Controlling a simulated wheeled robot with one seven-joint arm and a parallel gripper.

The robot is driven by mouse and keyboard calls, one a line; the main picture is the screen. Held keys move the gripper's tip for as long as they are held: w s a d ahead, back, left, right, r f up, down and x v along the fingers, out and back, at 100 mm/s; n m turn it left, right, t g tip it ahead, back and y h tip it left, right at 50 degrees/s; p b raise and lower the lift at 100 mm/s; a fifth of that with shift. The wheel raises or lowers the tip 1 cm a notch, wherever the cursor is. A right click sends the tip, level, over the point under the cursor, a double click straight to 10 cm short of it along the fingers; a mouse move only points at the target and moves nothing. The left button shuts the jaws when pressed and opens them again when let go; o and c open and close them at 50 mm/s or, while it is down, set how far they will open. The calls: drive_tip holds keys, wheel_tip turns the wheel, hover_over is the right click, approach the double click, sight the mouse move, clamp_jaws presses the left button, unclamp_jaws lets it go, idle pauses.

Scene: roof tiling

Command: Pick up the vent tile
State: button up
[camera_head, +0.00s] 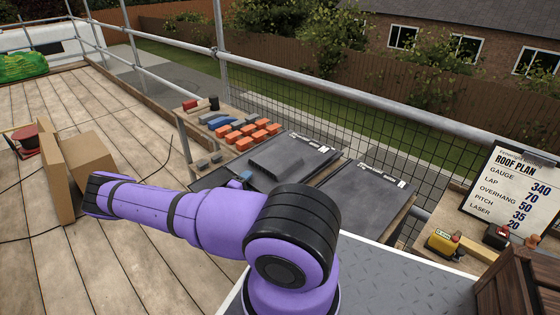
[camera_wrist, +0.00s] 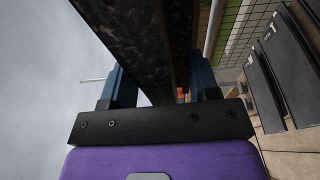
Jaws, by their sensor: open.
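The vent tile (camera_head: 277,160) looks like the dark grey tile with a raised box-like hood on the left tile stack in the head view. In the wrist view my gripper (camera_wrist: 158,85) has its two blue fingers apart. A dark speckled slab (camera_wrist: 145,45) runs between and past them; I cannot tell whether they touch it. In the head view my purple arm hides most of the gripper; a small blue piece beside the tile's near left edge looks like part of it.
A second flat tile stack (camera_head: 368,193) lies to the right. Orange blocks (camera_head: 252,132) and blue pieces sit at the bench's far left. A roof plan board (camera_head: 512,190), yellow tool (camera_head: 443,243) and wooden crate (camera_head: 508,285) stand right. Scaffold rails and mesh run behind.

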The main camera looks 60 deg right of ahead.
sight(257, 165)
drive_tip(key=shift+d, duration=0.8)
clamp_jaws()
drive_tip(key=shift+r, duration=0.25)
drive_tip(key=shift+r, duration=1.6)
drive_tip(key=s+a+r, duration=0.1)
drive_tip(key=s+a, duration=1)
drive_tip(key=shift+s+r, duration=0.3)
drive_tip(key=shift+s, duration=0.05)
